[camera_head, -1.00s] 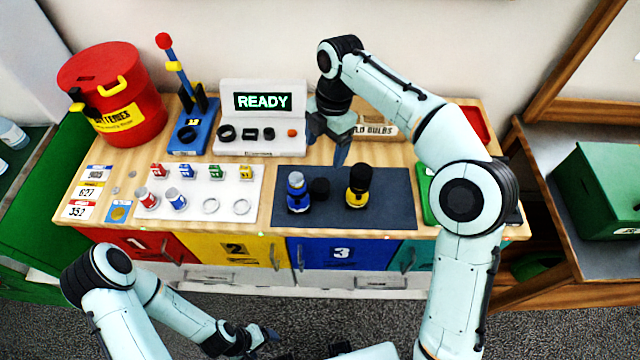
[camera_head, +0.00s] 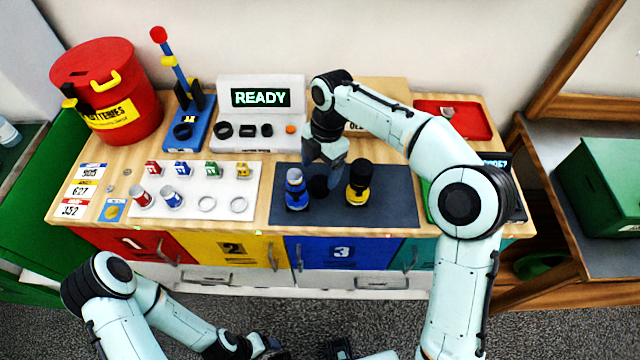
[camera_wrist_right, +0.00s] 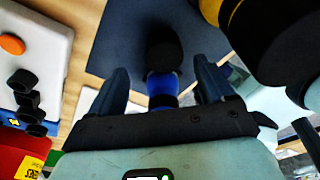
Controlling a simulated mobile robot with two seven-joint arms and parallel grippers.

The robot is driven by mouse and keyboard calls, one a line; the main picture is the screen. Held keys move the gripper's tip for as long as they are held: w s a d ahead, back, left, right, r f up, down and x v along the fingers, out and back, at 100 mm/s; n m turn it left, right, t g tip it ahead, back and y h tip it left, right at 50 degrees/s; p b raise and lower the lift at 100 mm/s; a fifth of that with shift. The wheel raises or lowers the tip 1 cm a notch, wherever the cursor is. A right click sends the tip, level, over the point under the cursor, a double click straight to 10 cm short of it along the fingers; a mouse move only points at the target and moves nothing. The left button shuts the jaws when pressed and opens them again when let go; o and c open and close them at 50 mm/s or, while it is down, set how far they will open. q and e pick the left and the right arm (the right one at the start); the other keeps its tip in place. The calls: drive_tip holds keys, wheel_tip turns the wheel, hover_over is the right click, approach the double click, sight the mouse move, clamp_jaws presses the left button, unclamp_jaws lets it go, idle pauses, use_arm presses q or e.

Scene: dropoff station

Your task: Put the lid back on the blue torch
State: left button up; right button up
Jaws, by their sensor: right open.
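The blue torch (camera_head: 297,192) stands upright on the dark mat (camera_head: 395,210), with an open-looking top. A black lid (camera_head: 319,187) is just right of it on the mat, partly hidden by my gripper. My right gripper (camera_head: 323,160) is open just behind and above the lid. In the right wrist view the lid (camera_wrist_right: 164,48) lies ahead of the fingertips. The blue torch (camera_wrist_right: 163,86) shows between the fingers there. My left gripper (camera_head: 262,346) is low at the bottom edge, away from the table; its jaws are unclear.
A black-topped yellow torch (camera_head: 359,185) stands close right of the lid; in the wrist view it (camera_wrist_right: 235,14) is near the right finger. A white board (camera_head: 245,178) with batteries lies left. Behind are a READY panel (camera_head: 262,125) and a red tray (camera_head: 470,122).

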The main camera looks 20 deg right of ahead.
sight(320, 182)
drive_tip(key=f, duration=0.2)
drive_tip(key=s+f, duration=0.1)
drive_tip(key=shift+f+b, duration=0.4)
drive_tip(key=shift+a+f, duration=0.15)
drive_tip(key=shift+f, duration=0.5)
drive_tip(key=c, duration=1.1)
